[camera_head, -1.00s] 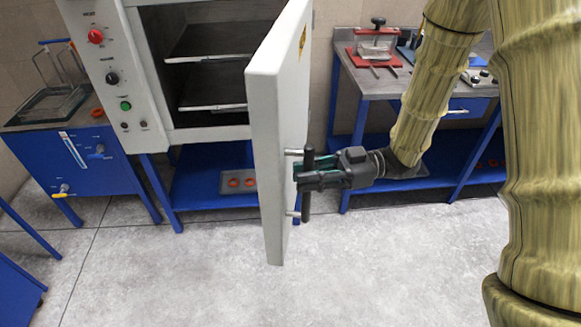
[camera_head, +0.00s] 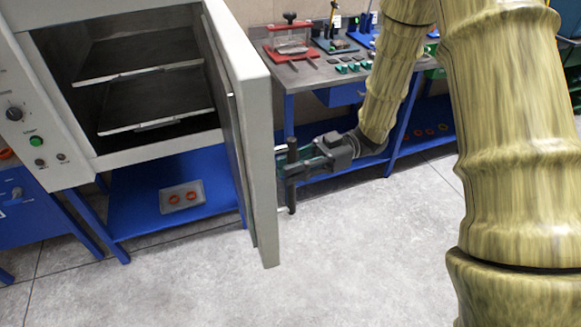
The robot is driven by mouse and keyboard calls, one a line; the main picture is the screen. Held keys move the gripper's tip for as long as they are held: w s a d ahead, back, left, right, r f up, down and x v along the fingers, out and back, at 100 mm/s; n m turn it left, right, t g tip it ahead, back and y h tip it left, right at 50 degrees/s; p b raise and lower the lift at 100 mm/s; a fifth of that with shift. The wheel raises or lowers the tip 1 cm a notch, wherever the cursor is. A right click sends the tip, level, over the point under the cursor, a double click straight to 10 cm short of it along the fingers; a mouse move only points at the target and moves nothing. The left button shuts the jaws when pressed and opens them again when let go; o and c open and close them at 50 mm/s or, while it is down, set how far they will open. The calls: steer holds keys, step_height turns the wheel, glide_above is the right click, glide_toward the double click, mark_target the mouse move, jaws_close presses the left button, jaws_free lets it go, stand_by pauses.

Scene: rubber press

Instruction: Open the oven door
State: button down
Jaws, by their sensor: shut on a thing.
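The oven (camera_head: 165,147) stands at the upper left, with a dark inside and two metal shelves (camera_head: 160,115). Its light grey door (camera_head: 258,150) is swung wide open and seen nearly edge-on, with part of its inner face showing. The dark upright bar handle (camera_head: 292,195) sits on the outer, right side of the door on short metal posts. My gripper (camera_head: 294,165) is shut on the upper part of the handle, reaching in from the right.
A blue stand (camera_head: 150,205) under the oven holds a tray with red rings (camera_head: 182,197). A workbench (camera_head: 300,75) behind my arm bears a red press (camera_head: 291,40) and small tools. The grey floor (camera_head: 350,260) in front is clear.

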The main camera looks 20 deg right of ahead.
steer(key=c, duration=1.3)
jaws_free()
steer(key=shift+d, duration=0.1)
steer(key=v, duration=1.2)
